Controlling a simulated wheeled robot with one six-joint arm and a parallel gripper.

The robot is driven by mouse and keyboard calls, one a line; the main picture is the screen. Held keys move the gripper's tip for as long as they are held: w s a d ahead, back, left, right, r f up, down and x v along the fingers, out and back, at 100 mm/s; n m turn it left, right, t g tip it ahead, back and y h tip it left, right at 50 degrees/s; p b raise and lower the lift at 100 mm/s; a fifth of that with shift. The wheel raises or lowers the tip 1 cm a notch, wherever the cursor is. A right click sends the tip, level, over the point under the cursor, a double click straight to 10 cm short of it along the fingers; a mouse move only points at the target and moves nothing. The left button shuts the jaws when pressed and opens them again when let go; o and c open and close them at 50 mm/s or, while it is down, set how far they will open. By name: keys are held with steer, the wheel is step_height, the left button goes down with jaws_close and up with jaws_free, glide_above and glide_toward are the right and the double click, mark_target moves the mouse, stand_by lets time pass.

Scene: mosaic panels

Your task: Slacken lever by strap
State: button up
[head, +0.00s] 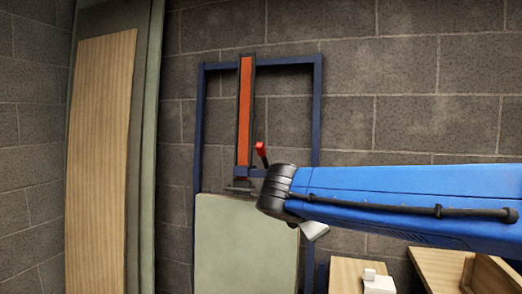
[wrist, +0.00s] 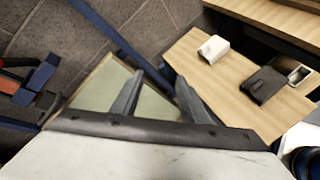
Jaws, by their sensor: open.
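An orange strap (head: 245,112) hangs down in a dark channel on a blue frame against the block wall. A lever with a red handle (head: 261,150) stands tilted at the strap's lower end, beside a blue bracket (head: 250,172). In the wrist view, a red piece (wrist: 14,62) and a blue bracket (wrist: 42,74) show at the left edge. My gripper (wrist: 160,84) is open, its two grey fingers apart with nothing between them. It is apart from the lever, which lies to its left in the wrist view.
A pale green panel (head: 245,240) stands below the strap inside the blue frame (head: 317,110). Wooden surfaces (wrist: 240,78) at the right hold a white block (wrist: 212,49) and a dark box (wrist: 265,85). Tall panels (head: 100,160) lean at the left.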

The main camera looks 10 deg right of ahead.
steer(key=w+a+r+n+t+h, duration=0.1)
steer(key=w+a+r+n+t, duration=0.2)
steer(key=w+a+r+n, duration=0.3)
steer(key=n+t, duration=0.4)
steer(key=n, duration=0.1)
glide_toward(258, 148)
steer(key=shift+h, duration=0.3)
steer(key=x, duration=1.2)
steer(key=shift+w+d+f, duration=0.1)
steer(key=shift+w+f, duration=0.1)
steer(key=shift+w, duration=0.15)
jaws_close()
